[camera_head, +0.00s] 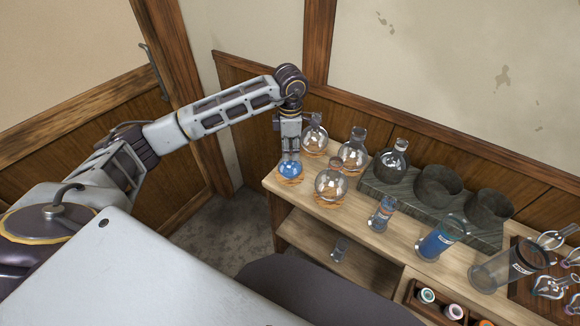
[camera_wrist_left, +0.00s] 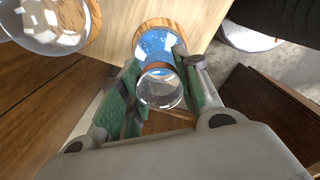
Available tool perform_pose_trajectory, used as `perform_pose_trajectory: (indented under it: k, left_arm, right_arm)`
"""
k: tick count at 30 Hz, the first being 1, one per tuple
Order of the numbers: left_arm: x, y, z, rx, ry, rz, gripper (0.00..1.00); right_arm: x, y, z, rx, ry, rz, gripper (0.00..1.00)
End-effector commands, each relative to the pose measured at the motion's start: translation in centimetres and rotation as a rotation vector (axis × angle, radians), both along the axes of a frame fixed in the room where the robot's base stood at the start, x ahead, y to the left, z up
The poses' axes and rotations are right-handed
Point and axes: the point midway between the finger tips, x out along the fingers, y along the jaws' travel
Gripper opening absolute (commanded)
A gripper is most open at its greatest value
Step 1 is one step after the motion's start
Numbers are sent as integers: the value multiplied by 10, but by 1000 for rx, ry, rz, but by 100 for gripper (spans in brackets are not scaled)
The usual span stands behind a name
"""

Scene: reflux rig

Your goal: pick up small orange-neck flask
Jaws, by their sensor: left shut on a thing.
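The small orange-neck flask (camera_head: 290,169) is a round glass flask with blue liquid, at the left corner of the bench top. My left gripper (camera_head: 290,154) comes down over it from above and is shut on its neck. In the left wrist view, the flask (camera_wrist_left: 159,90) stands between the green finger pads of the gripper (camera_wrist_left: 158,92), with its orange-brown neck band and open mouth toward the camera. A wooden ring shows around its blue bulb; I cannot tell if the flask is lifted from it. My right gripper is not in view.
Clear round flasks stand close by on rings: one in front right (camera_head: 331,186), others behind (camera_head: 313,138) and (camera_head: 353,152). Cylinders (camera_head: 437,243) stand further right. The wall is close behind.

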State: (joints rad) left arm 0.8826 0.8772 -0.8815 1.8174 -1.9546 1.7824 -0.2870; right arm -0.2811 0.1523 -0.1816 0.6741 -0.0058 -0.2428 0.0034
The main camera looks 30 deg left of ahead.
Motion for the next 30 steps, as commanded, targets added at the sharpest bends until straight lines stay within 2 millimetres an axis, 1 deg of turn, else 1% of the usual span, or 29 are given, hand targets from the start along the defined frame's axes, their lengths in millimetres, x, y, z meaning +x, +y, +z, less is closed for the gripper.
perform_pose_trajectory:
  k: [9,17,23,30]
  left_arm:
    - [0,0,0,0,-1,0,16]
    - [0,0,2,0,-1,0,16]
    - [1,0,6,0,-2,1,16]
    - [0,0,16,0,-1,1,16]
  right_arm:
    - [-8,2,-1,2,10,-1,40]
    - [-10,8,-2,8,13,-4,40]
    - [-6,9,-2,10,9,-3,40]
    - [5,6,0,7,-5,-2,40]
